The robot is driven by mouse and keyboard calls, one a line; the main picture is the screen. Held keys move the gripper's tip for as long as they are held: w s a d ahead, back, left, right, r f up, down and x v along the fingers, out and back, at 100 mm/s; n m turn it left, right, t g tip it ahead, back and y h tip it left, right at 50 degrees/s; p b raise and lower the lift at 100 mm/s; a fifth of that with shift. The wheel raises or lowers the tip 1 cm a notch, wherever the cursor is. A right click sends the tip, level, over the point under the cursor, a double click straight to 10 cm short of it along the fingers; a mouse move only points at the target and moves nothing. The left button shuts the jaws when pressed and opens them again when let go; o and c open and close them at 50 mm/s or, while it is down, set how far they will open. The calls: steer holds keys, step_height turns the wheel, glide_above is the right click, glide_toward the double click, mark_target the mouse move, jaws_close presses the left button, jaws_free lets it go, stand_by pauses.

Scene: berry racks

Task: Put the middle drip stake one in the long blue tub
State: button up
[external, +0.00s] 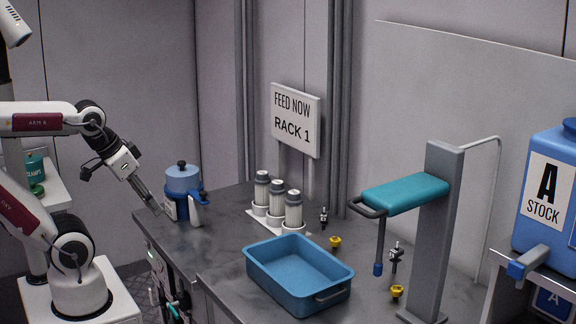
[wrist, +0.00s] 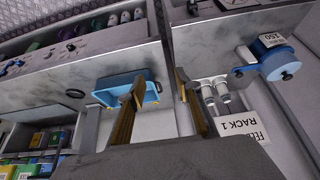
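The long blue tub (external: 299,279) stands on the dark bench, and its visible inside looks empty. It also shows in the wrist view (wrist: 105,88), partly behind a finger. Small black fittings (external: 324,217) (external: 395,257) and yellow ones (external: 335,242) (external: 397,291) stand right of the tub. They are too small to tell which, if any, is the middle drip stake. My gripper (external: 155,209) is in the air at the bench's left end, close to the blue jug, tilted downward. In the wrist view my gripper's fingers (wrist: 160,76) are apart with nothing visibly held.
A blue-lidded jug (external: 183,180) and white bottles (external: 276,198) in a holder stand behind the tub. A post with a teal arm (external: 405,195) rises at the right, near a blue stock tank (external: 548,190). The bench between jug and tub is clear.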

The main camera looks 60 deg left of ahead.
steer(key=shift+o, duration=0.6)
steer(key=shift+w, duration=0.1)
steer(key=w+a+r+m+y, duration=0.15)
steer(key=w+m, duration=0.25)
steer(key=w, duration=0.4)
steer(key=w+a+r+m+y, duration=0.1)
steer(key=w+a+m+y, duration=0.25)
steer(key=w, duration=0.35)
steer(key=w+d+m+t, duration=0.1)
steer(key=w+d+m, duration=0.15)
steer(key=w, duration=0.35)
steer(key=w+d+f+m+t+y, duration=0.1)
steer(key=w+d+m, duration=0.1)
steer(key=w+m, duration=0.25)
steer(key=w+d+m+t, duration=0.1)
steer(key=w+d+m, duration=0.15)
steer(key=w, duration=0.35)
steer(key=m+t+h, duration=0.5)
steer(key=m, duration=1.3)
glide_toward(398, 251)
steer(key=x, duration=0.2)
steer(key=shift+w, duration=0.3)
steer(key=shift+a+f, duration=0.1)
steer(key=shift+x, duration=1.3)
